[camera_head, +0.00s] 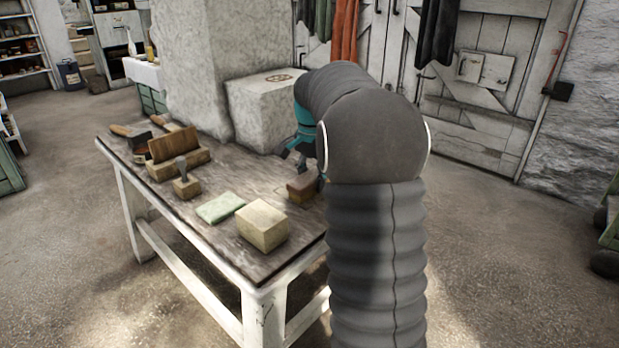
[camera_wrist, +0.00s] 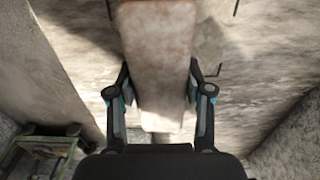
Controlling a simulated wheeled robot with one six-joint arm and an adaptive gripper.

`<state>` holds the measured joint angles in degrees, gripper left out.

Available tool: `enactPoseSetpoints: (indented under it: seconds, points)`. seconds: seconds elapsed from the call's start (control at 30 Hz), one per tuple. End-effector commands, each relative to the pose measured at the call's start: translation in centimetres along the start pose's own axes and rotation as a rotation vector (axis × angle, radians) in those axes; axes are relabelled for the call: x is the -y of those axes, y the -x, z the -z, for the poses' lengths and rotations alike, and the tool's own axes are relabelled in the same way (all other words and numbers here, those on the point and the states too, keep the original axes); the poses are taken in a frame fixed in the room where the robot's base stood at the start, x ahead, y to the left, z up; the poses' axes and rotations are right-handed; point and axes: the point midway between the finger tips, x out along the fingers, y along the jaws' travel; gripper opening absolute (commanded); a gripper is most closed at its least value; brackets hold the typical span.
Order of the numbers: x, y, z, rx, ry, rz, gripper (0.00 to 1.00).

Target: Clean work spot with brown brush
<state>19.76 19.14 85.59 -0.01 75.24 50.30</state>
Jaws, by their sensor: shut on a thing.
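My gripper (camera_head: 303,158) is over the far right part of the worktable (camera_head: 215,238), partly hidden behind my arm in the head view. In the wrist view my gripper (camera_wrist: 159,92) has a finger on each side of a brown block-shaped brush (camera_wrist: 155,55) and is shut on it. The brown brush (camera_head: 302,187) also shows in the head view just below the gripper, at or close above the tabletop. I cannot tell whether it touches the wood. No separate marked work spot is clear; some of the tabletop is hidden by my arm.
A pale green slab (camera_head: 220,207) and a cream block (camera_head: 262,226) lie near the table's front. A small grey-knobbed tool (camera_head: 185,178), a brown wooden piece (camera_head: 178,145) and other tools stand at left. A large stone block (camera_head: 270,105) is behind.

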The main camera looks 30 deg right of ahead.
Motion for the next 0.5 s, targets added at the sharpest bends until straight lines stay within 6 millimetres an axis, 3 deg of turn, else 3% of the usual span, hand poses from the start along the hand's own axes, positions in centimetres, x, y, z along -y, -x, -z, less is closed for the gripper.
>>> enactPoseSetpoints:
  seconds: [0.5]
  points:
    - [0.0, 0.1, -2.1, 0.000, 0.001, 0.000, 0.23]
